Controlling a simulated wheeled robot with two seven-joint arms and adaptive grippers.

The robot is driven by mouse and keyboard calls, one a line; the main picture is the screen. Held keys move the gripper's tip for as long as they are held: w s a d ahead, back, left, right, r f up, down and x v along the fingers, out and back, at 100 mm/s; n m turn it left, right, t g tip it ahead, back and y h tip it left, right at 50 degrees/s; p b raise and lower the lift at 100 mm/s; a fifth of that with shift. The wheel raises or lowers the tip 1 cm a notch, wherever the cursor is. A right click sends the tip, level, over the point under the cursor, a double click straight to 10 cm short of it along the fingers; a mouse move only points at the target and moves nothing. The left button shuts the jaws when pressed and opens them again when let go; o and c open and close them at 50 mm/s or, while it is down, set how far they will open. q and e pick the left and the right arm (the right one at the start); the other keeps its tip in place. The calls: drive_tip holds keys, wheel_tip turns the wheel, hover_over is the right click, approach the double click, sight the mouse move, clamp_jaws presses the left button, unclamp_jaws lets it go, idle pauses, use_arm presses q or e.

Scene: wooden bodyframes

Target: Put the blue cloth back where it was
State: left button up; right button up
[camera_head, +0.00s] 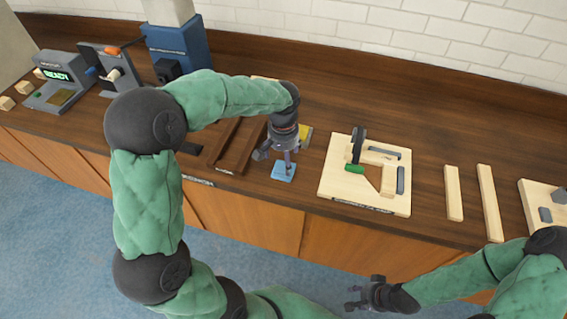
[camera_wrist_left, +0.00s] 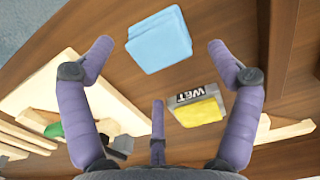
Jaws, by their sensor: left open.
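The folded blue cloth (camera_head: 283,172) lies on the wooden counter near its front edge. In the left wrist view the cloth (camera_wrist_left: 158,40) lies beyond and between the spread fingers. My left gripper (camera_head: 275,157) points down just above the cloth, open and empty. In the left wrist view the gripper (camera_wrist_left: 160,52) shows no finger closed on the cloth. A grey holder marked "WET" (camera_wrist_left: 196,97) with a yellow piece (camera_wrist_left: 201,112) in it stands beside the cloth. The yellow piece also shows in the head view (camera_head: 305,135). My right gripper (camera_head: 362,294) is empty, fingers apart, in front of the counter.
Right of the cloth is a pale board (camera_head: 335,183) with a black clamp (camera_head: 357,143) and a green-tipped part. Two pale strips (camera_head: 488,202) lie farther right. Machines (camera_head: 60,80) stand at the far left.

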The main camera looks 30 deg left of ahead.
sight(283, 168)
use_arm(q)
wheel_tip(283, 168, up, 7)
drive_tip(key=p, duration=0.1)
drive_tip(key=shift+f, duration=0.2)
